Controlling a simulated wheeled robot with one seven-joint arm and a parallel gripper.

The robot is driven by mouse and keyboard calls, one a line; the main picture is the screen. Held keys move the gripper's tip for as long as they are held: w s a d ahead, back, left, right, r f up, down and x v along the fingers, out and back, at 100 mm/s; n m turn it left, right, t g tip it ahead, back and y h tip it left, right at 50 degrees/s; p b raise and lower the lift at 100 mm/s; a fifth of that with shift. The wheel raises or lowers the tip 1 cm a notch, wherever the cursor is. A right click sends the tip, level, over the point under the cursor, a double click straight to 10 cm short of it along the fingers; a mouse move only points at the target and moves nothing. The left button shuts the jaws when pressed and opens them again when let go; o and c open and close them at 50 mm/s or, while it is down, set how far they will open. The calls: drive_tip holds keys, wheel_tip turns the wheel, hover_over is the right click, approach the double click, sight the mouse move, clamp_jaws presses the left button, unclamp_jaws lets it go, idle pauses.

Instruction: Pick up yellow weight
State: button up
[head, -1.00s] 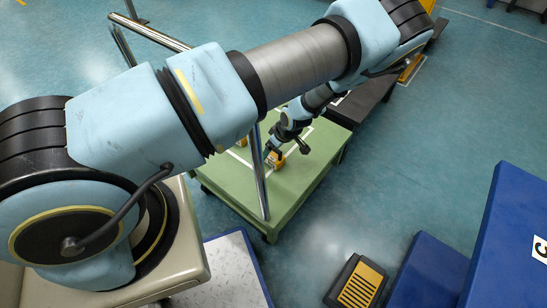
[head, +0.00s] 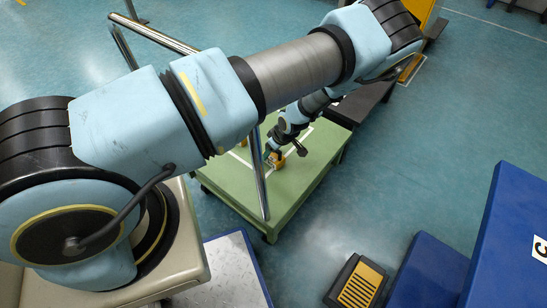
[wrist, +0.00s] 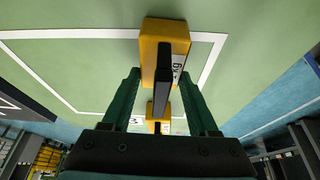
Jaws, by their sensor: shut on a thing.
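The yellow weight (wrist: 152,48) is a yellow block with a dark bar and a white label reading "kg". In the wrist view it sits between the fingertips of my gripper (wrist: 160,74), one green finger on each side. My gripper is shut on it. In the head view my gripper (head: 273,157) is low over the green table (head: 235,183), with some yellow of the weight (head: 279,163) showing beside it. I cannot tell whether the weight touches the table.
Another yellow piece (wrist: 157,126) shows behind the dark bar in the wrist view. White lines mark the green tabletop. A metal rail (head: 260,175) stands close left of my gripper. A dark table (head: 362,103) adjoins at the back right. Blue blocks (head: 428,275) stand at front right.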

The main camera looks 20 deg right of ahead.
clamp_jaws()
drive_tip(key=shift+r, duration=0.1)
idle(0.4)
